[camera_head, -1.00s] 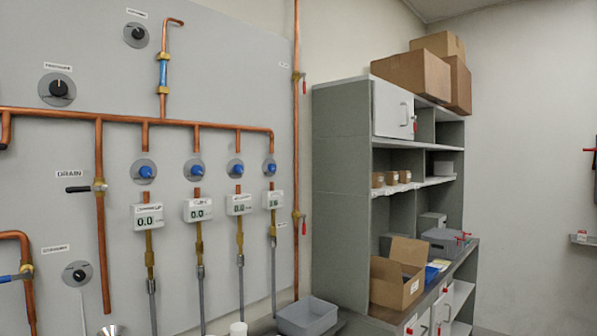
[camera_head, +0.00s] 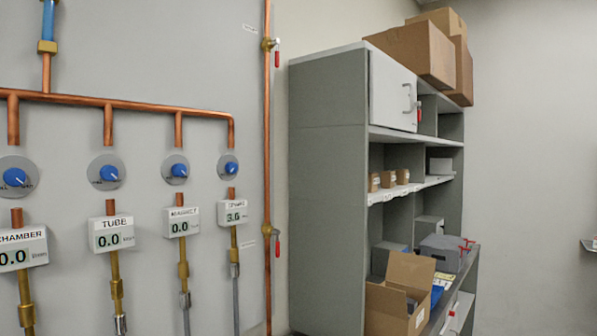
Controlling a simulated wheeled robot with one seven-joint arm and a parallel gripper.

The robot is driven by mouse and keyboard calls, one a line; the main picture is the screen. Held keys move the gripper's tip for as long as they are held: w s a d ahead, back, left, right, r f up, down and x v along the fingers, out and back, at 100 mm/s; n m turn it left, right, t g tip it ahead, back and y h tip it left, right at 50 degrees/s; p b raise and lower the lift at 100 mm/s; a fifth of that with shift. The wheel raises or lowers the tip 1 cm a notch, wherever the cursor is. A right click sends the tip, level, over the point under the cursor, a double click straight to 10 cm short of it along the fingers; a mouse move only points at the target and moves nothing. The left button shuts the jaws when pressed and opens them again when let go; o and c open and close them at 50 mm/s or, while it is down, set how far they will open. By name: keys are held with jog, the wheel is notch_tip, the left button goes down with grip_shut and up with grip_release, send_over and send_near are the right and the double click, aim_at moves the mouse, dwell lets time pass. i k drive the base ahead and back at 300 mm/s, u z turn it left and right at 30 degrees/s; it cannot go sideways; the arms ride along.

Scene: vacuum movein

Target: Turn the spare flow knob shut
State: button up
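The spare flow knob (camera_head: 231,168) is a blue knob on a grey round dial, the rightmost of the row on the grey wall panel. Its pointer angle is too small to read surely. The meter below it (camera_head: 232,212) has a label that seems to read SPARE and shows about 3.6. The other blue knobs to its left sit above meters marked MAGNET (camera_head: 181,222), TUBE (camera_head: 111,234) and CHAMBER (camera_head: 22,249), each reading 0.0. My gripper is not in view.
A copper pipe (camera_head: 267,150) with red-handled valves (camera_head: 276,250) runs vertically right of the spare knob. A grey shelf unit (camera_head: 328,190) with cardboard boxes (camera_head: 415,52) stands further right. An open carton (camera_head: 397,300) sits on its lower surface. The space before the panel looks clear.

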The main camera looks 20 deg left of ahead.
aim_at(230, 167)
jog(key=u, duration=0.2)
jog(key=i, duration=0.7)
jog(key=u, duration=1.15)
jog(key=i, duration=0.45)
jog(key=u, duration=0.45)
